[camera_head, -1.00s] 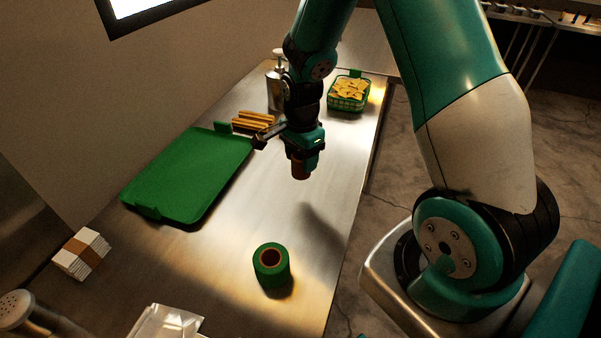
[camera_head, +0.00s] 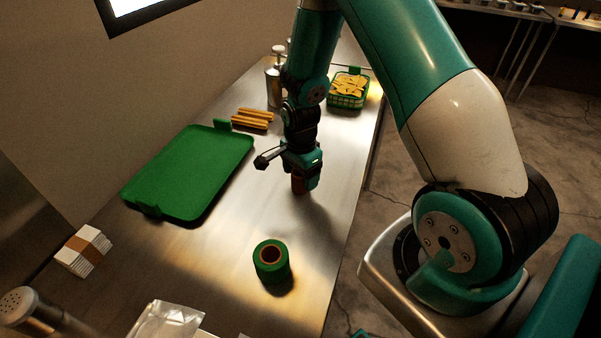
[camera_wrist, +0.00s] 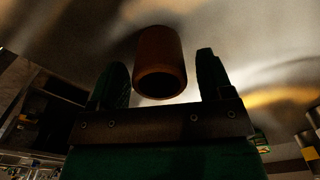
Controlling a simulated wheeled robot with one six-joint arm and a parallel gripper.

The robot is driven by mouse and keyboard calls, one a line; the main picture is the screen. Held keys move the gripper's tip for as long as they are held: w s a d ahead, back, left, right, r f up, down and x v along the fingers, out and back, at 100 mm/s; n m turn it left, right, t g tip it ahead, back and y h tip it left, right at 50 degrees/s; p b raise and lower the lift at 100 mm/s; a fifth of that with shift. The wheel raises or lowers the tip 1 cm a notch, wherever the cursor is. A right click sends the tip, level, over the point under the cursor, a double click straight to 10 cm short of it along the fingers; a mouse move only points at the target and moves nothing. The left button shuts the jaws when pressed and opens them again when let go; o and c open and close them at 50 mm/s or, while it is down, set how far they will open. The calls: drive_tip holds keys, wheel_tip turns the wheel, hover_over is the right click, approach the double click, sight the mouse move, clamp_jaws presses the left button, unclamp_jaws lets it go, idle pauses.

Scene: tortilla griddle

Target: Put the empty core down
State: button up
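The empty core (camera_head: 298,186) is a small brown tube, upright at the steel table top below my gripper (camera_head: 305,184). Its lower end appears to meet the table. In the wrist view the core (camera_wrist: 160,62) shows its dark hollow end towards me, between the two fingers. My gripper (camera_wrist: 160,82) is open, with a narrow gap between each finger and the core. In the head view the gripper body and fingers hide the core's upper part.
A green roll (camera_head: 271,261) with a brown core stands nearer on the table (camera_head: 225,275). A green tray (camera_head: 190,172) lies to the left. Behind are yellow-brown sticks (camera_head: 252,119), a metal pump bottle (camera_head: 274,88) and a green basket of chips (camera_head: 349,89). White stacked packets (camera_head: 84,251) are at left.

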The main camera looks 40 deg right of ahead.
wheel_tip(320, 180, up, 12)
drive_tip(key=b, duration=0.2)
drive_tip(key=s+a+r+n+y, duration=0.2)
drive_tip(key=s+a+r+n, duration=0.4)
drive_tip(key=s+a+n, duration=0.3)
drive_tip(key=s+a+r+n+y, duration=0.2)
drive_tip(key=s+a+r+n, duration=0.5)
drive_tip(key=n, duration=0.8)
drive_tip(key=s+a, duration=0.3)
drive_tip(key=s, duration=0.1)
drive_tip(key=shift+a+r, duration=0.3)
